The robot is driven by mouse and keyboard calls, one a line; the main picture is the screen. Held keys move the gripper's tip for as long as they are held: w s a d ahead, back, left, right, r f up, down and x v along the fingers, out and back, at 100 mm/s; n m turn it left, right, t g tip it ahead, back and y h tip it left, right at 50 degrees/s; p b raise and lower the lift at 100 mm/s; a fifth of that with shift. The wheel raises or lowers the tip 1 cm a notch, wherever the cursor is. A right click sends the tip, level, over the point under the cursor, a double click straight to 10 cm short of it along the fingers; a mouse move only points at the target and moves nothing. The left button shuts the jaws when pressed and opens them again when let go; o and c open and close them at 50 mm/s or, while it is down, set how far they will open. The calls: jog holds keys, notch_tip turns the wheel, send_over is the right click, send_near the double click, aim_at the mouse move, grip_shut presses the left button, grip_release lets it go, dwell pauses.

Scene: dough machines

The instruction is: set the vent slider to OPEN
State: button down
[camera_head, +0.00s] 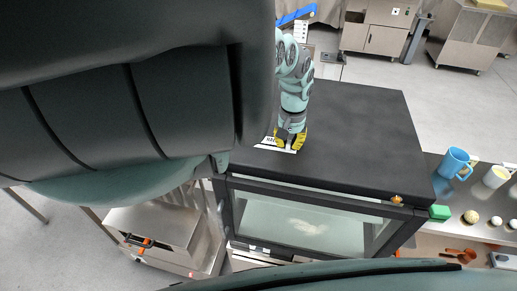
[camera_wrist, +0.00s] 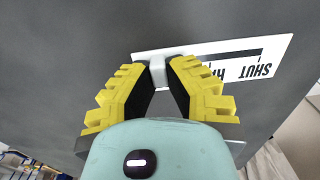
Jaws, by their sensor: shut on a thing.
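The vent slider's white label plate (camera_wrist: 272,52) lies on a dark flat top and shows upside down in the wrist view. It reads SHUT near its right end, with a partly covered word left of that. A dark slot runs along it. The slider's pale knob (camera_wrist: 158,72) is near the plate's left end, away from SHUT. My gripper (camera_wrist: 166,68) has its yellow-black fingers closed on the knob; they hide part of the plate and any lettering there. In the head view my gripper (camera_head: 291,140) is over the plate (camera_head: 268,142) on the black machine top.
The black machine top (camera_head: 360,125) is otherwise clear. Below it is a glass-fronted chamber (camera_head: 290,225) with a pale lump inside. My own arm covers the head view's upper left.

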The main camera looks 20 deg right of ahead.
aim_at(290, 141)
jog(key=shift+s+d, duration=0.15)
jog(key=shift+d, duration=0.05)
jog(key=c, duration=1)
grip_release()
jog(key=shift+r, duration=0.4)
jog(key=shift+a+r, duration=0.1)
jog(key=shift+r, duration=5.5)
